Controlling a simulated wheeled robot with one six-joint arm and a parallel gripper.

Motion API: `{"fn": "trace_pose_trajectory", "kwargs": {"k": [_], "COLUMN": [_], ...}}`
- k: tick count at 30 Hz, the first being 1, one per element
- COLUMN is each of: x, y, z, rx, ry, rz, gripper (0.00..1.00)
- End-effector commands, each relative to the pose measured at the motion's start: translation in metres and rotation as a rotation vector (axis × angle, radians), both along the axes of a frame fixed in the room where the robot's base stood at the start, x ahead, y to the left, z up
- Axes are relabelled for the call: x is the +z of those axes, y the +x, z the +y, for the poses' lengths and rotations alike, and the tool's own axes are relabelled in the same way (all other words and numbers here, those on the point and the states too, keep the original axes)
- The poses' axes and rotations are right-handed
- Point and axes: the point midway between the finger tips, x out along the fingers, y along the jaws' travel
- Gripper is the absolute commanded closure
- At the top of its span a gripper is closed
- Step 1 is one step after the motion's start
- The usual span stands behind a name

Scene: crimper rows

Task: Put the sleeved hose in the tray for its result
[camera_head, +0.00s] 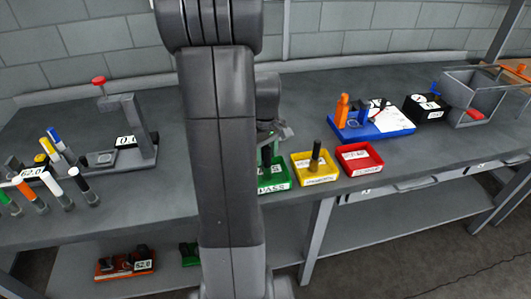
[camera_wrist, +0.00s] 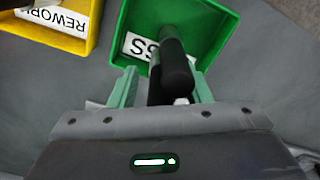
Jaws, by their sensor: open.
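My gripper (camera_wrist: 165,85) is open, its two pale green fingers on either side of a black hose (camera_wrist: 175,68) at the green tray. The hose shows a small light patch near its lower end; my gripper hides the rest. I cannot tell whether it touches the tray floor. The green tray (camera_head: 277,187) has a label reading PASS; its wall also shows in the wrist view (camera_wrist: 222,25). In the head view my arm covers part of this tray and my gripper (camera_head: 268,150) is over it. The yellow rework tray (camera_head: 318,181) and red tray (camera_head: 362,170) stand to its right.
A press with a red knob (camera_head: 130,120) and a rack of several coloured hoses (camera_head: 40,175) are at left. A blue tray (camera_head: 385,131), black box (camera_head: 425,108) and grey bin (camera_head: 470,100) are at right.

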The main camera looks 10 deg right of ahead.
Motion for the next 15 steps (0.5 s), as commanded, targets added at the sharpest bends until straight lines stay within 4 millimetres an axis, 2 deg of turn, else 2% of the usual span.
{"fn": "trace_pose_trajectory", "kwargs": {"k": [5,15], "x": [0.019,0.091], "y": [0.001,0.001], "z": [0.0,0.0], "rx": [0.0,0.0], "ry": [-0.001,-0.001], "rz": [-0.005,-0.005], "gripper": [0.56,0.56]}}
